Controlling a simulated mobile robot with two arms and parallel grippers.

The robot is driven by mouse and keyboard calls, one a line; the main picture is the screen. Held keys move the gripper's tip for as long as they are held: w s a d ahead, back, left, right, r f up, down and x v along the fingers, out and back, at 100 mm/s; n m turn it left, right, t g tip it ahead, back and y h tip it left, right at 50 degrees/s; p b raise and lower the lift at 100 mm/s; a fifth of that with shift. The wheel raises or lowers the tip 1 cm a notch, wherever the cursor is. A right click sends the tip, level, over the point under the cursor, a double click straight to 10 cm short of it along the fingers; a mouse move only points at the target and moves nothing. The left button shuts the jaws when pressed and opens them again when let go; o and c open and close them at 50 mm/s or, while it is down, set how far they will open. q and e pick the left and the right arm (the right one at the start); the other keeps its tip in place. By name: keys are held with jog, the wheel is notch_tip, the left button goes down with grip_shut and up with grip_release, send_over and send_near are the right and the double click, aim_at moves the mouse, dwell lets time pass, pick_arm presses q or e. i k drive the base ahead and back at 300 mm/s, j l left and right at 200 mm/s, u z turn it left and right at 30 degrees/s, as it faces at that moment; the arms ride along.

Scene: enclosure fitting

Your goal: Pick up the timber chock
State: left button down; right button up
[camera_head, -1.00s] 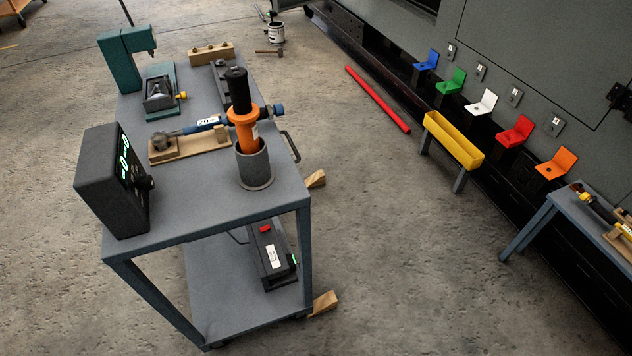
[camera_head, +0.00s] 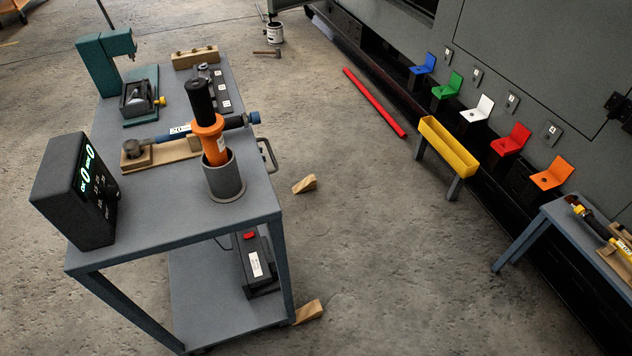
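A timber chock (camera_head: 305,184), a light wooden wedge, lies on the floor to the right of the cart, and bare floor shows between it and the cart in the picture. A second wooden wedge (camera_head: 309,311) of the same kind lies on the floor by the cart's near right leg; I cannot tell whether it touches the cart. Neither of my grippers is in view.
The grey cart (camera_head: 180,225) fills the left, with tools on top and a black box (camera_head: 257,264) on its shelf. A red bar (camera_head: 375,102) lies on the floor. A yellow trough (camera_head: 448,147) and blue table (camera_head: 540,222) stand right. Floor between is clear.

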aim_at(309, 183)
jog(key=i+l, duration=0.3)
jog(key=l, duration=0.15)
jog(key=i+l, duration=0.3)
jog(key=l, duration=0.15)
jog(key=i+l, duration=0.25)
jog(key=l, duration=0.2)
jog(key=i+l, duration=0.3)
jog(key=l, duration=0.15)
jog(key=u, duration=0.05)
